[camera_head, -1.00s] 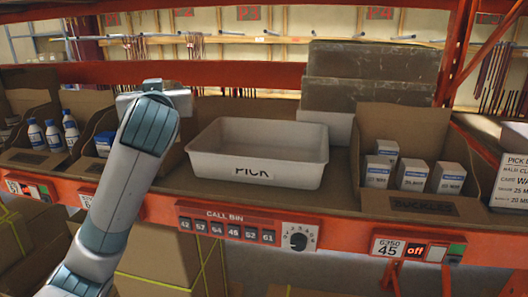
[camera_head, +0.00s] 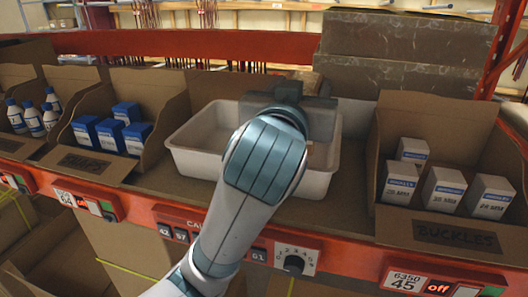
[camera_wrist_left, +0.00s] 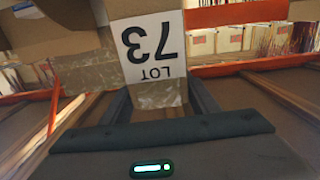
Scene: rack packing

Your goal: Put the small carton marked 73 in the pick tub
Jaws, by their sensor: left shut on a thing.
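The white pick tub (camera_head: 185,163) stands on the shelf in the middle of the head view, and my left arm hides much of it. My left gripper (camera_head: 306,88) is over the tub's right part, seen from behind. It is shut on the small brown carton (camera_head: 304,76), of which only a bit shows past the gripper. In the left wrist view the carton (camera_wrist_left: 155,47) sits between the fingers of the gripper (camera_wrist_left: 157,98), its white label reading "LOT 73" upside down. My right gripper is not in view.
A bin of blue-topped boxes (camera_head: 113,134) stands left of the tub, with white bottles (camera_head: 34,120) farther left. The "BUCKLES" bin (camera_head: 455,236) with several white boxes stands to the right. Grey-brown stacked blocks (camera_head: 400,60) rise behind. An orange shelf edge runs along the front.

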